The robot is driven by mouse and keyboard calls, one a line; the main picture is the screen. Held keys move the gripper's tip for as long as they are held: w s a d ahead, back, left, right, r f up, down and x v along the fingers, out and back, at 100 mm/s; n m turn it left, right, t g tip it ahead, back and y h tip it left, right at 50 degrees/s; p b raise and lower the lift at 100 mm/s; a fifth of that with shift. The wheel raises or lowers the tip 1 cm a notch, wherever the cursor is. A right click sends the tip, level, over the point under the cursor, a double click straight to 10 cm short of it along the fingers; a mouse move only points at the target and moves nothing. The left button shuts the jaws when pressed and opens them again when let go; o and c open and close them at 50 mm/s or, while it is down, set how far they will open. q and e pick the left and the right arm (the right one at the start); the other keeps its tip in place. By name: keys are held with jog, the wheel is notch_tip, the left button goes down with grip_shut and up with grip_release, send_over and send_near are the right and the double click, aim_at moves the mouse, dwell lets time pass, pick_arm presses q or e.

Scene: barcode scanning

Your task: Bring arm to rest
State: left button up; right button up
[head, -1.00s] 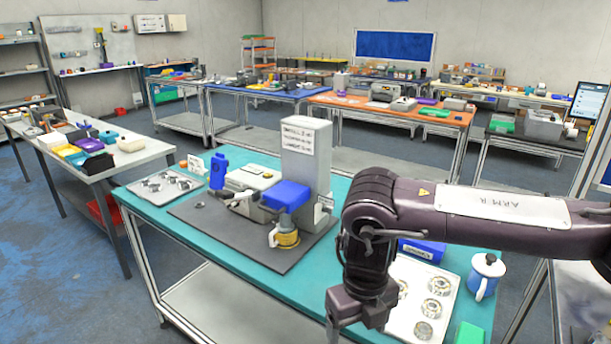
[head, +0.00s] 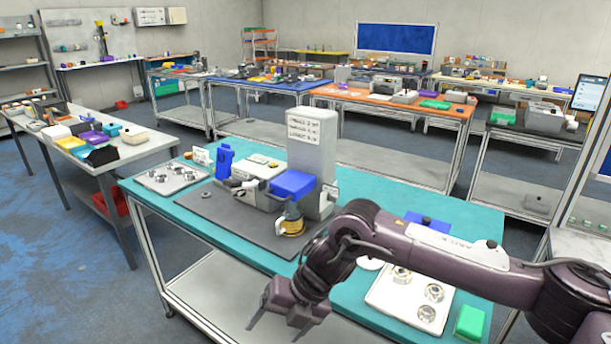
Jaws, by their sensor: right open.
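My right arm (head: 430,250) comes in from the right and reaches over the front right part of the teal table (head: 250,262). My right gripper (head: 276,327) points down in front of the table's front edge, near the bottom of the head view. It is open, with its two fingers apart and nothing visible between them. My left gripper is not in view.
A grey station with a blue block (head: 294,184) and a white tower (head: 312,150) stands on a dark mat (head: 225,215). A tray of metal rings (head: 385,290) and a green box (head: 469,322) lie beside my arm. A ring tray (head: 150,188) is at left.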

jog(key=w+a+f+m+t+y, duration=0.2)
jog(key=w+a+f+m+y, duration=0.3)
jog(key=a+f+m, duration=0.15)
jog(key=w+d+f+m+t, duration=0.3)
jog(key=f+m, duration=0.4)
jog(key=s+d+f+m+t+h, duration=0.1)
jog(key=s+d+f+m, duration=0.1)
jog(key=d+f+m, duration=0.35)
jog(key=s+d+f+m+h, duration=0.2)
jog(key=d+f, duration=0.1)
jog(key=f, duration=0.6)
jog(key=s+d+f+m+t+h, duration=0.1)
jog(key=s+d+f+m, duration=0.1)
jog(key=d+f+m, duration=0.35)
jog(key=s+d+f+m+g+h, duration=0.1)
jog(key=s+d+f, duration=0.5)
jog(key=s, duration=0.7)
jog(key=s+d+f+m+g+h, duration=0.2)
jog(key=s+d+f, duration=0.4)
jog(key=s, duration=0.8)
jog(key=s+d+f+m+g+h, duration=0.2)
jog(key=s+d+f+m+h, duration=0.2)
jog(key=s+f, duration=0.7)
jog(key=s+d+m, duration=0.1)
jog(key=s+d, duration=0.1)
jog(key=s, duration=0.1)
